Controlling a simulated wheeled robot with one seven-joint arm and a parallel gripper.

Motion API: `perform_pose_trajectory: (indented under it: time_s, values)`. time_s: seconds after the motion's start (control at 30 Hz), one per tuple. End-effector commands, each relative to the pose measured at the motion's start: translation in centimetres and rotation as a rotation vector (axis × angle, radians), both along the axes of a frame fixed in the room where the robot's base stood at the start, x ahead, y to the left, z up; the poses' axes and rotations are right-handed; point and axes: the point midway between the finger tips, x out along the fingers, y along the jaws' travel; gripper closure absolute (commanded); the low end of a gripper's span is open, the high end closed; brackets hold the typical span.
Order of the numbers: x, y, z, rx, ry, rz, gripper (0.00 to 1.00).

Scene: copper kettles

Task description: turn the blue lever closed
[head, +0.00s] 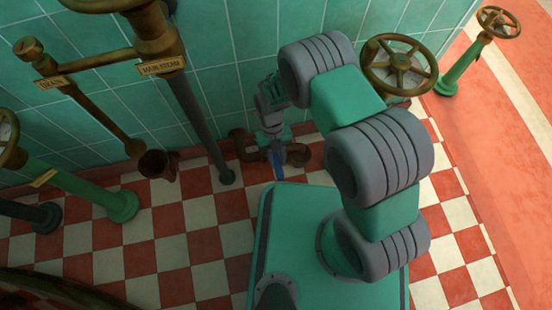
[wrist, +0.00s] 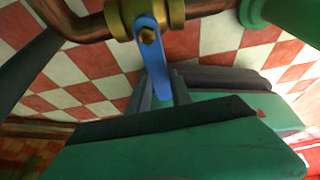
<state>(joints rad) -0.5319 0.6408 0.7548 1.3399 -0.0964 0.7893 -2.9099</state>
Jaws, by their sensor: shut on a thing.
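The blue lever (wrist: 151,58) is bolted to a brass valve body (wrist: 178,12) on a copper pipe at the top of the wrist view. It sticks out crosswise to the pipe there. My gripper (wrist: 165,88) is shut on the lever's free end, with dark fingers beside it; the tip is partly hidden. In the head view, the lever (head: 278,170) is a small blue strip low by the tiled wall, below my gripper (head: 274,146), which hides much of the valve.
A grey post (head: 205,125) stands left of my gripper. A brass handwheel (head: 400,66) is at the right, behind my arm. A dark bucket-like cup (head: 158,164) sits under the drain pipe (head: 100,110). Checkered floor (head: 190,254) is open at lower left.

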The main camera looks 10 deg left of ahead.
Motion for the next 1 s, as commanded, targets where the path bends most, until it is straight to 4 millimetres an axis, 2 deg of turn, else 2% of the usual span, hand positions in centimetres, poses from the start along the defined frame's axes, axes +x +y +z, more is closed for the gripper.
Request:
perform_pose_trajectory:
  time_s: [0.1,0.13,0.37,0.67,1.0]
  values:
    - [0.2,0.0,0.1,0.001,-0.004,-0.001,1.0]
    - [0.2,0.0,0.1,0.001,-0.004,-0.001,0.72]
    - [0.1,0.0,0.0,-0.001,-0.001,-0.001,0.53]
    - [0.1,0.0,0.5,-0.001,0.0,-0.001,0.53]
    - [2.4,0.9,6.4,0.0,-0.002,-0.001,0.53]
